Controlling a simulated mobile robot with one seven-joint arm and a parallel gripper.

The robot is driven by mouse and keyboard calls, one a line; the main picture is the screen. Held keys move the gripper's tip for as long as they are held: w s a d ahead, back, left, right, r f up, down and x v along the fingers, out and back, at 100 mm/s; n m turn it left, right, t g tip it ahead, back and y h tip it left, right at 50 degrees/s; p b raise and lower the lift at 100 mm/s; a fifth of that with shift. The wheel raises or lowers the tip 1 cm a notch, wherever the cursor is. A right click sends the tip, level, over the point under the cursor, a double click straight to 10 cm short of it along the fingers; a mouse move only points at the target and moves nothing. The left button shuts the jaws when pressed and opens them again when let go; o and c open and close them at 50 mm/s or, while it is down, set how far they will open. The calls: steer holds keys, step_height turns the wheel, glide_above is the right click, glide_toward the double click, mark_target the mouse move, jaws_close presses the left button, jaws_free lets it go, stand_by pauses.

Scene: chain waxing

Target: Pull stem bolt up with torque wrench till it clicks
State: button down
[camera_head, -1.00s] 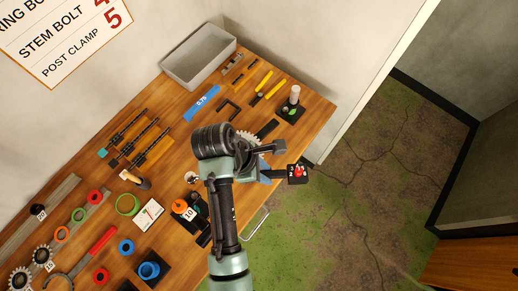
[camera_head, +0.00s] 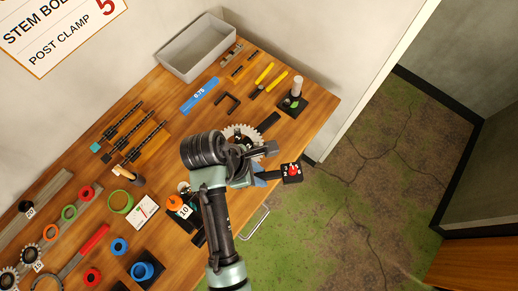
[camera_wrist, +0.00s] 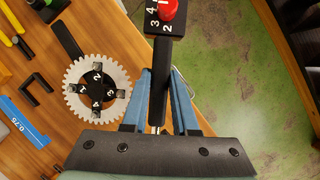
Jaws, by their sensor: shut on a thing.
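My gripper (camera_wrist: 160,85) has its blue fingers shut on the black handle of a tool (camera_wrist: 163,60). The tool ends in a black head with a red knob and white digits; it looks like the torque wrench. In the head view the tool's head (camera_head: 291,173) sticks out to the right of my gripper (camera_head: 266,177), past the table's right edge and over the floor. A toothed gear with a black numbered centre (camera_wrist: 97,88) lies on the table left of the tool, apart from it. I cannot make out which part is the stem bolt.
The wooden table (camera_head: 318,125) carries a grey bin (camera_head: 162,67), a blue 0.75 gauge (camera_head: 200,96), yellow-handled tools (camera_head: 264,73) and a black stand with a white post (camera_head: 293,101). An orange part marked 10 (camera_head: 175,202) stands near my arm. Green floor lies right.

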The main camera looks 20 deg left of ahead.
steer(key=shift+d+f, duration=0.1)
steer(key=shift+f, duration=0.25)
stand_by(0.8)
steer(key=shift+p, duration=0.7)
steer(key=shift+f+b, duration=0.3)
steer(key=shift+f, duration=0.75)
stand_by(0.7)
steer(key=c, duration=1.2)
jaws_free()
steer(key=shift+c, duration=0.2)
jaws_close()
